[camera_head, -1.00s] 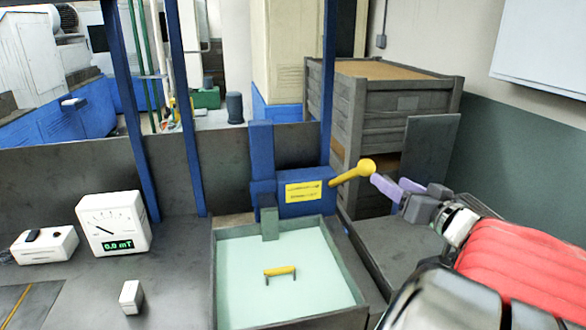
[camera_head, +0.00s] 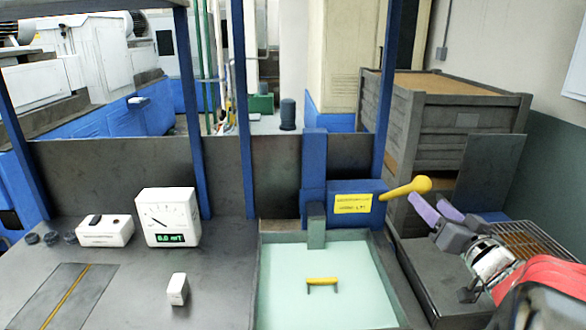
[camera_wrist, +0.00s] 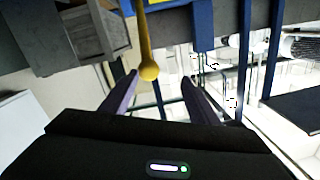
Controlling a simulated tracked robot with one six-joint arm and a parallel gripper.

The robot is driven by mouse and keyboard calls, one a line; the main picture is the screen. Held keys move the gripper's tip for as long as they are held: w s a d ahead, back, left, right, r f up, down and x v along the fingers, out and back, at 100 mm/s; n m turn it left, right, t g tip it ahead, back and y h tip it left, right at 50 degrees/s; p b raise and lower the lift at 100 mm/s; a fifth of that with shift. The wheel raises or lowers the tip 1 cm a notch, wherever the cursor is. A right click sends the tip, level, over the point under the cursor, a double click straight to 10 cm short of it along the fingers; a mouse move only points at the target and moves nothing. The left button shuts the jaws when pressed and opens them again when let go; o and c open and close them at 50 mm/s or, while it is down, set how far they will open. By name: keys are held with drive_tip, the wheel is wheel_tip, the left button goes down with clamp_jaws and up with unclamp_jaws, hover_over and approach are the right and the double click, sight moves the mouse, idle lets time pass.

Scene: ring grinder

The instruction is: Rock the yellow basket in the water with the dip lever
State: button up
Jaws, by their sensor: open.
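The dip lever (camera_head: 397,191) is a yellow rod with a round knob, reaching up and right from a blue housing (camera_head: 350,205) with a yellow label. Only a yellow handle of the basket (camera_head: 322,281) shows, above pale green water in the grey tank (camera_head: 392,275); its body cannot be made out. My gripper (camera_head: 427,203) has purple fingers and is open and empty, just below and right of the knob. In the wrist view the knob (camera_wrist: 149,71) appears between the fingertips (camera_wrist: 160,76), nearer the left one; I cannot tell how deep it sits.
A white meter (camera_head: 168,217) reading 0.0 mT, a white box (camera_head: 104,231) and a small white block (camera_head: 178,289) stand on the bench left of the tank. Blue posts rise behind. A grey crate (camera_head: 460,110) and a wire rack (camera_head: 535,250) are at the right.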

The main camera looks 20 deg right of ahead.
sight(416, 178)
drive_tip(key=shift+s+d+h, duration=0.25)
drive_tip(key=shift+d+h, duration=0.55)
drive_tip(key=shift+w, duration=0.15)
drive_tip(key=x, duration=1.3)
drive_tip(key=shift+w+d+f, duration=0.1)
drive_tip(key=shift+w+d, duration=0.05)
drive_tip(key=shift+w, duration=0.1)
clamp_jaws()
